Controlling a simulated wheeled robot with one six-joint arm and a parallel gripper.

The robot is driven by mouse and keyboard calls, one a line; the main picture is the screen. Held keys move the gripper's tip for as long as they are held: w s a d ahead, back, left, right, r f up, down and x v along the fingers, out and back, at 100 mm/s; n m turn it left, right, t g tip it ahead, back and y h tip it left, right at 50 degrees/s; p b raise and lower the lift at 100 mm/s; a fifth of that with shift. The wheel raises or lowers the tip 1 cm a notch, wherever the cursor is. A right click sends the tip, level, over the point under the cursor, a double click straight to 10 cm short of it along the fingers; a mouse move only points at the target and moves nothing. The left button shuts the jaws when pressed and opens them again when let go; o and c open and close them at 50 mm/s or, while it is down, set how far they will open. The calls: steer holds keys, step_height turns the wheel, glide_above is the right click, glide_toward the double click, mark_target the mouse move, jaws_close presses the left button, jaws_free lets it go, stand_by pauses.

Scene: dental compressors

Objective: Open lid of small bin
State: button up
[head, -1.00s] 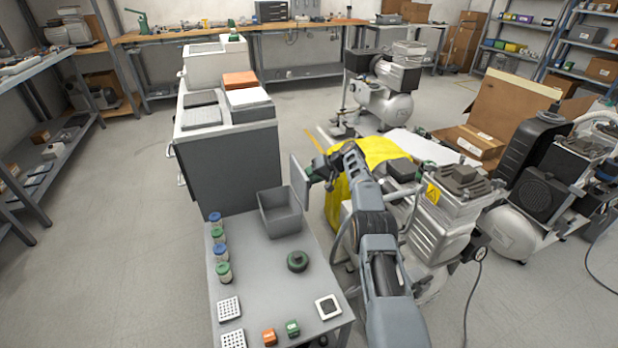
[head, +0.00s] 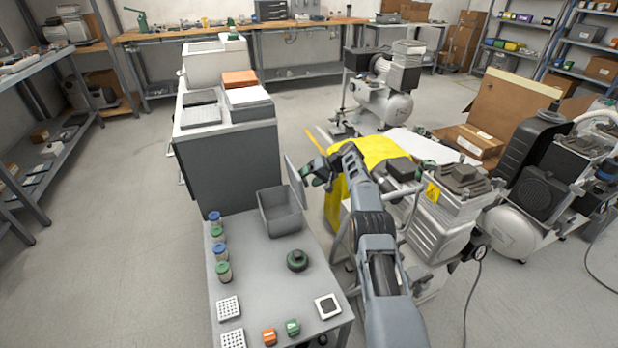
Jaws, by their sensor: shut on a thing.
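The small grey bin (head: 281,222) stands at the back right of the small grey table, and its inside shows from above. Its lid (head: 295,182) stands raised at the bin's right side, tilted outward to the right. My gripper (head: 308,176) is at the lid's upper right part and is shut on it. The fingertips are small and partly hidden by the lid and the wrist.
On the table (head: 262,280) are several capped jars (head: 219,245), a dark round knob-like part (head: 297,260), and small trays and blocks near the front. A grey cabinet (head: 228,165) stands behind. Compressors (head: 440,215) and a yellow cloth (head: 372,155) lie to the right.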

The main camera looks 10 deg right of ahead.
steer(key=shift+s+d+f, duration=0.15)
steer(key=shift+s+f, duration=0.05)
steer(key=shift+f, duration=0.5)
steer(key=r+p+v, duration=0.1)
steer(key=p+v, duration=0.2)
steer(key=v, duration=1.1)
steer(key=shift+w, duration=0.2)
steer(key=shift+r, duration=0.15)
